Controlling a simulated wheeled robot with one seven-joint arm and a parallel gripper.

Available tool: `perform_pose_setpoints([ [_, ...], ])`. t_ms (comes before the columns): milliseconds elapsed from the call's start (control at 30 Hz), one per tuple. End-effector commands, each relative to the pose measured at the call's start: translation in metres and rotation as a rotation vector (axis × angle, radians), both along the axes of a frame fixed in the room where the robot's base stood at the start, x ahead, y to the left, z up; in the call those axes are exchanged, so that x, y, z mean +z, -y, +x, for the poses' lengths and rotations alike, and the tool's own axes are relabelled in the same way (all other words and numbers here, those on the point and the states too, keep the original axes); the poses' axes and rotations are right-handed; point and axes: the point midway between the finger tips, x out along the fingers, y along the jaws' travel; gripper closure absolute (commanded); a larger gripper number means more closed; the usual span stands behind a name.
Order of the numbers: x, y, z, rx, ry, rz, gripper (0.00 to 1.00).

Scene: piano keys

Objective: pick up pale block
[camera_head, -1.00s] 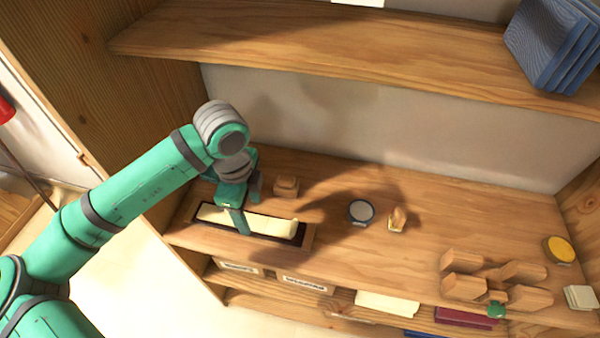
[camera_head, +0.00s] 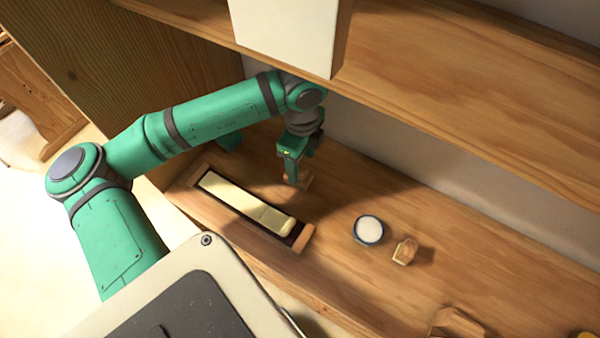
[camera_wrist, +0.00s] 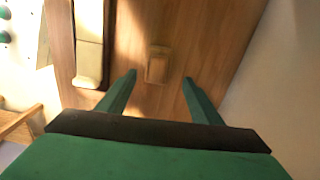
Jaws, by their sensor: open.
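A small light wooden block (camera_wrist: 157,66) lies on the wooden surface, between and a little beyond my open fingertips in the wrist view. In the head view this block (camera_head: 304,181) is partly hidden behind my gripper (camera_head: 293,180). My gripper, also in the wrist view (camera_wrist: 160,77), is open, with nothing held between its fingers. A long cream-coloured piece (camera_head: 232,198), with a seam across it, lies in a dark-lined wooden tray (camera_head: 303,238) in front of the gripper; the wrist view shows it at upper left (camera_wrist: 89,30).
A round pot with a white top (camera_head: 369,229) and a small wooden piece (camera_head: 405,251) stand to the right of the tray. An upper shelf (camera_head: 440,70) with a white box (camera_head: 285,30) overhangs at the back. Bare surface lies between tray and pot.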

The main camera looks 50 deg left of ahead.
Motion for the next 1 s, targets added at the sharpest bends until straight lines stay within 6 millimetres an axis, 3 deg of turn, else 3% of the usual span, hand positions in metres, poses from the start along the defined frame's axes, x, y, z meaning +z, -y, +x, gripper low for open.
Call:
perform_pose_setpoints([
  [267, -0.019, -0.001, -0.002, 0.0, 0.0, 0.001, 0.41],
  [600, -0.061, -0.009, -0.009, 0.011, 0.001, 0.0, 0.41],
  [867, -0.064, -0.007, -0.007, 0.004, 0.002, 0.002, 0.41],
  [900, -0.064, -0.007, -0.007, 0.004, 0.002, 0.002, 0.43],
  [1000, -0.064, -0.006, -0.006, 0.003, 0.001, 0.001, 0.67],
])
